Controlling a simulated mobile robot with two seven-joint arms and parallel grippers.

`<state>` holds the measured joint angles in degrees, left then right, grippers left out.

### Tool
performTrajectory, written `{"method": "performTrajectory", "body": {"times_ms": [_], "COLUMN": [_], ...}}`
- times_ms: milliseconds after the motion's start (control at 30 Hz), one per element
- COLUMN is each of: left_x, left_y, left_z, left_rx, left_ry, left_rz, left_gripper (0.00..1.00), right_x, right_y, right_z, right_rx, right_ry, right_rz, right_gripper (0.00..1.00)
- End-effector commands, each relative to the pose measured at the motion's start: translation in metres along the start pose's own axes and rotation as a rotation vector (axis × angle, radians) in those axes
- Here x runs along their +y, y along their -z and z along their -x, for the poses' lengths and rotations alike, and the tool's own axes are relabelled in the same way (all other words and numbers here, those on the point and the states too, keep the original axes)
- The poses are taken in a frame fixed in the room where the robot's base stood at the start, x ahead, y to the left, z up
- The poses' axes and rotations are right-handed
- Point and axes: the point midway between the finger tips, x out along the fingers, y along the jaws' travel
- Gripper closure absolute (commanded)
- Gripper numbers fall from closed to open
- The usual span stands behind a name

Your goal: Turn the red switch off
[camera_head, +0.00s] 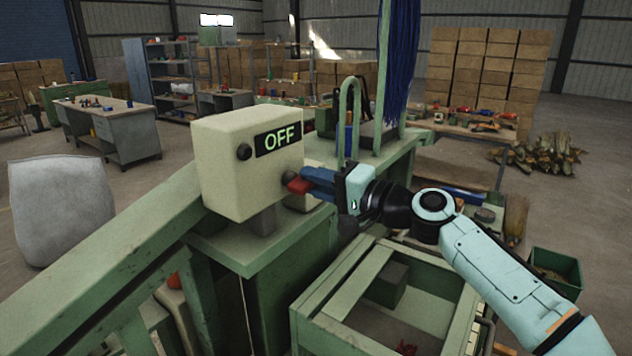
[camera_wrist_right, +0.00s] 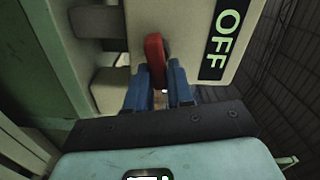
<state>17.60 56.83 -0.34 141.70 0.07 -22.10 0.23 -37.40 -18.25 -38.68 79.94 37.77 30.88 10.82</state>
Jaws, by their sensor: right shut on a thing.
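The red switch (camera_head: 299,186) is a small red lever on the right face of a cream control box (camera_head: 222,165). The box carries a dark display (camera_head: 278,139) with "OFF" in green letters. My right gripper (camera_head: 312,183) reaches in from the right, its blue fingers at the lever. In the right wrist view the red switch (camera_wrist_right: 154,60) stands between the two blue fingers of the right gripper (camera_wrist_right: 160,88), which are shut on it. The fingers hide the lever's lower end. My left gripper is not in view.
The box stands on a green machine (camera_head: 265,250) with a sloping beam at left and an open-topped frame (camera_head: 400,310) at front right. A green bent tube (camera_head: 349,110) and hanging blue bristles (camera_head: 402,60) rise behind the gripper. A white sack (camera_head: 62,205) stands at far left.

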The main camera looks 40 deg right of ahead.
Motion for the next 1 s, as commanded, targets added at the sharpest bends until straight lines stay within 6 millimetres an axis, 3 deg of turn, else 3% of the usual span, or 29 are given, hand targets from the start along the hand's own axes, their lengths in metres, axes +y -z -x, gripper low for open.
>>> {"method": "performTrajectory", "body": {"times_ms": [400,1000], "left_x": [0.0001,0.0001], "left_y": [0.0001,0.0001], "left_z": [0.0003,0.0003], "left_rx": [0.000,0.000], "left_ry": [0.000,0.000], "left_rz": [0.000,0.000], "left_gripper": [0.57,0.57], "right_x": [0.0026,0.0028], "right_y": [-0.0008,-0.0011], "right_z": [-0.0003,-0.0003], "right_rx": [-0.001,-0.002], "right_ry": [0.000,0.000], "right_rz": [-0.206,-0.241], "right_gripper": [1.00,1.00]}}
